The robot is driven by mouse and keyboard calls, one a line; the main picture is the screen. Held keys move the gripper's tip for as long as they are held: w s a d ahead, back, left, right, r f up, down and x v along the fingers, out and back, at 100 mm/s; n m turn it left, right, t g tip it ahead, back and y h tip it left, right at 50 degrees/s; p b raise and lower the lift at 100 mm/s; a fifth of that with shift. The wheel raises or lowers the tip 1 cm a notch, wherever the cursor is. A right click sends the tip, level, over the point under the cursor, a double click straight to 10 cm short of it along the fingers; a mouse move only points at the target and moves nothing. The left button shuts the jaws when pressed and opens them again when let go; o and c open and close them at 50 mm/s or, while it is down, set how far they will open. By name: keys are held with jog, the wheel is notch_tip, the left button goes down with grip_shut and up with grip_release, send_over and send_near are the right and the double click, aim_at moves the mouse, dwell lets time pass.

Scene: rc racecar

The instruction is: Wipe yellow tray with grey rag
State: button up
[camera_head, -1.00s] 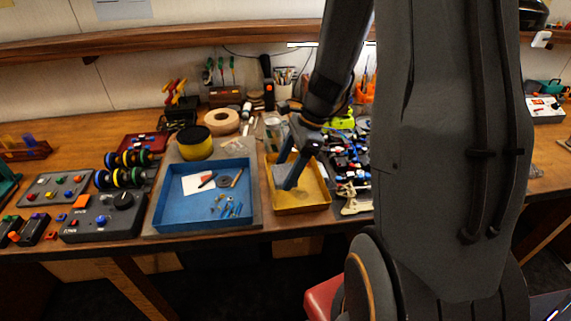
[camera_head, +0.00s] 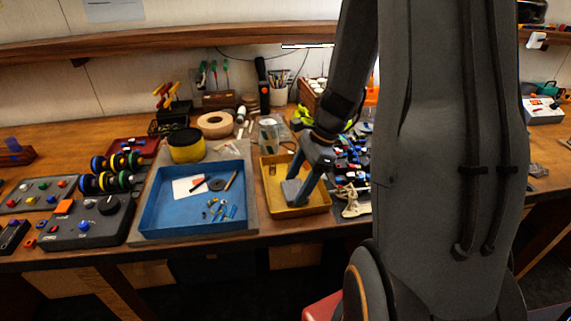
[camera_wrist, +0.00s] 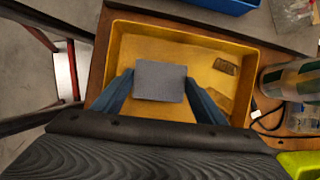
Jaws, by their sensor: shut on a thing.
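The yellow tray (camera_head: 316,204) sits on the bench to the right of the blue tray in the head view. It also shows in the wrist view (camera_wrist: 190,42), with a small darker patch on its floor at the right. My gripper (camera_head: 297,190) reaches down into the yellow tray. It is shut on the grey rag (camera_head: 291,188), a small block-like piece. In the wrist view the grey rag (camera_wrist: 160,81) sits between my two blue fingers (camera_wrist: 160,92), over the tray floor. I cannot tell whether the rag presses on the floor.
The blue tray (camera_head: 163,222) holds small parts and stands left of the yellow tray. A clear jar (camera_head: 270,131) stands just behind the yellow tray. A pale part (camera_head: 356,203) and small clutter lie close on its right. The bench edge is just in front.

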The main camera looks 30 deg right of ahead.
jog(key=shift+s+d+b, duration=0.15)
jog(key=shift+s+d, duration=0.15)
jog(key=shift+d, duration=0.65)
jog(key=shift+s+d+b, duration=0.15)
jog(key=shift+s+d, duration=0.1)
jog(key=shift+d, duration=0.7)
jog(key=shift+f+b, duration=0.1)
jog(key=shift+b, duration=0.25)
jog(key=shift+w+a+p, duration=0.2)
jog(key=shift+a+p, duration=0.1)
jog(key=shift+a, duration=0.7)
jog(key=shift+w+a+p, duration=0.15)
jog(key=shift+w+a, duration=0.1)
jog(key=shift+a, duration=0.6)
jog(key=shift+w+a+p, duration=0.1)
jog(key=shift+w+a, duration=0.15)
jog(key=shift+a, duration=0.55)
jog(key=shift+w+a+p, duration=0.15)
jog(key=shift+w+a, duration=0.1)
jog(key=shift+a, duration=0.6)
jog(key=shift+w+a+r, duration=0.1)
jog(key=shift+a+r, duration=0.1)
jog(key=shift+a, duration=0.05)
notch_tip(320, 180, up, 3)
jog(key=shift+d+f+p, duration=0.1)
jog(key=shift+f+p, duration=0.1)
jog(key=shift+p, duration=0.85)
notch_tip(320, 180, up, 5)
jog(key=p, duration=0.5)
jog(key=shift+r, duration=0.2)
